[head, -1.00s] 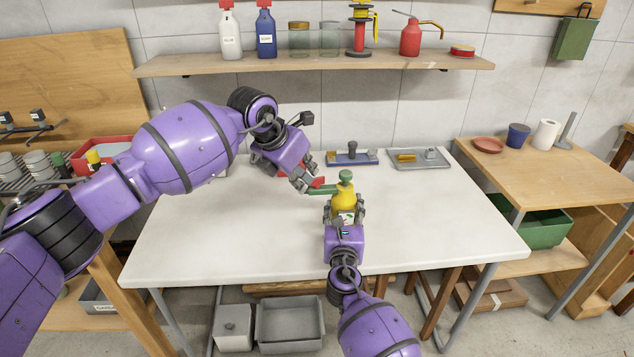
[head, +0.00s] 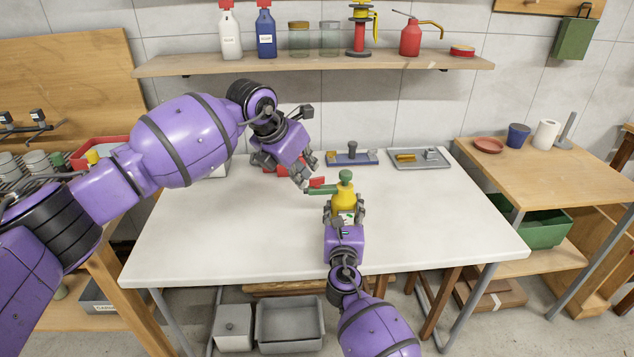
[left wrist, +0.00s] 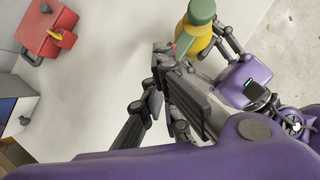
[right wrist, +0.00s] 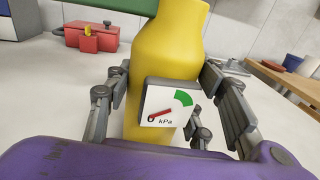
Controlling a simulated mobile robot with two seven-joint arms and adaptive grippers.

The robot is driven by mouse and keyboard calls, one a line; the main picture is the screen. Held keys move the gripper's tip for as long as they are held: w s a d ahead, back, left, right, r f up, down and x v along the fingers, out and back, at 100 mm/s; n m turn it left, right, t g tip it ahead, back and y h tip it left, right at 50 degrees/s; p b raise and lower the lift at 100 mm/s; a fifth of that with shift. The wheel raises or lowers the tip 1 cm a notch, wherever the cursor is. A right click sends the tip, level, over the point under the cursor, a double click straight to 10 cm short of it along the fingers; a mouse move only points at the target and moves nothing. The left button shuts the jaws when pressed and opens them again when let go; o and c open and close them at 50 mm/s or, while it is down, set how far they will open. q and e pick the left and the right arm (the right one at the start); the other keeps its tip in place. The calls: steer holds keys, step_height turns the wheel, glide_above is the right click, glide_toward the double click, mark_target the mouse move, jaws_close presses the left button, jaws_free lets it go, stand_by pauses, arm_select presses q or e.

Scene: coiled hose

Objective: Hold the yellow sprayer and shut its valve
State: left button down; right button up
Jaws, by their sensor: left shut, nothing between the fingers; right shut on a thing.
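The yellow sprayer (head: 344,197) with its green top stands upright on the white table. My right gripper (head: 344,212) is shut around its body from the near side. The right wrist view shows the sprayer (right wrist: 165,50) between the fingers, with a gauge (right wrist: 170,105) marked kPa; its red needle lies near 0. A green spout (head: 322,190) points left. The small red valve handle (head: 317,181) sits over the spout's outer end. My left gripper (head: 304,183) is shut and empty close to the handle; I cannot tell whether they touch. The handle's exact setting is unclear.
A red box (left wrist: 48,40) stands behind my left gripper. A blue tray (head: 352,158) and a grey tray (head: 420,158) lie at the table's back. The table is clear to the sprayer's right. A shelf (head: 300,66) with bottles hangs above.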

arm_select(q)
step_height(320, 180, up, 4)
steer(key=shift+f, duration=0.15)
stand_by(0.4)
steer(key=c, duration=2)
jaws_free()
steer(key=shift+c, duration=0.2)
steer(key=shift+c, duration=0.4)
jaws_close()
